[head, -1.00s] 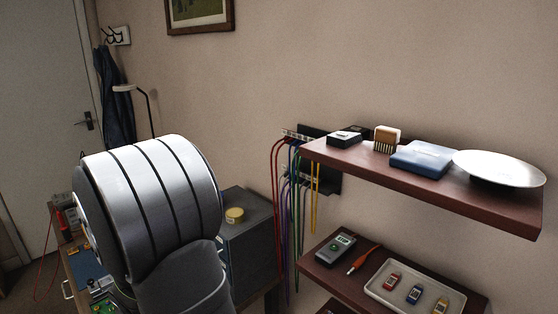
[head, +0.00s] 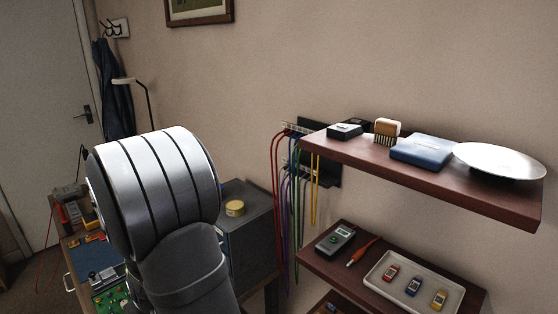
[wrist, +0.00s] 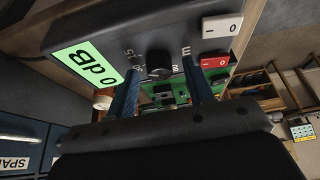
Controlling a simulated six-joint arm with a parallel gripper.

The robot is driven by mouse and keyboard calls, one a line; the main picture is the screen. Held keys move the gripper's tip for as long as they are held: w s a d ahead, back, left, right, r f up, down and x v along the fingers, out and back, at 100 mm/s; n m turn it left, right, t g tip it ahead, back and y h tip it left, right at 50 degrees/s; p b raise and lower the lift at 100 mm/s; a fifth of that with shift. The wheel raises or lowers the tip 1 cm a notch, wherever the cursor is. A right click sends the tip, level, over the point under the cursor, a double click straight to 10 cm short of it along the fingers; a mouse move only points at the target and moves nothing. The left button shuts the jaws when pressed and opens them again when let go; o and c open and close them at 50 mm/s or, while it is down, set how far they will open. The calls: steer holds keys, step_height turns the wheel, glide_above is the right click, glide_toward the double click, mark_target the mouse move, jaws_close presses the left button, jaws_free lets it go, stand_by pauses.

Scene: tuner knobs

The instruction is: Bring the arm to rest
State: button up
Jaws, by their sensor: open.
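In the wrist view, my gripper (wrist: 161,75) is open, with its two blue fingers apart. A dark tuner unit (wrist: 180,28) fills the top of that view. In the head view, my large silver and grey arm link (head: 160,190) stands at left of centre. It hides the gripper and the tuner unit.
In the head view, a green circuit board (head: 110,292) lies on the bench at lower left. A grey cabinet (head: 252,238) stands right of my arm. Laden shelves (head: 470,195) are at right.

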steer(key=shift+n+g+y, duration=0.3)
steer(key=shift+n+g, duration=0.2)
steer(key=shift+n, duration=0.8)
steer(key=shift+n, duration=0.6)
steer(key=shift+w+n+g, duration=0.1)
steer(key=shift+n+g, duration=0.2)
steer(key=shift+n, duration=0.1)
steer(key=shift+o, duration=0.2)
stand_by(0.7)
steer(key=o, duration=0.4)
steer(key=shift+r, duration=0.1)
steer(key=o, duration=0.3)
steer(key=shift+w+a+r+n, duration=0.1)
steer(key=shift+w+r+n, duration=0.05)
steer(key=shift+r+n, duration=0.15)
steer(key=o, duration=0.4)
steer(key=w+r+n+g, duration=0.1)
steer(key=w+r+n, duration=0.2)
steer(key=r+n, duration=0.4)
step_height(320, 180, up, 3)
steer(key=shift+w+d+r+h, duration=0.15)
steer(key=shift+d+h, duration=0.05)
steer(key=shift+h, duration=0.2)
steer(key=w+d+r+n+h, duration=0.25)
steer(key=d+r+n, duration=0.3)
steer(key=r, duration=0.55)
step_height(320, 180, down, 10)
steer(key=shift+s+r+g, duration=0.15)
steer(key=shift+s+g, duration=0.1)
steer(key=shift+g, duration=0.05)
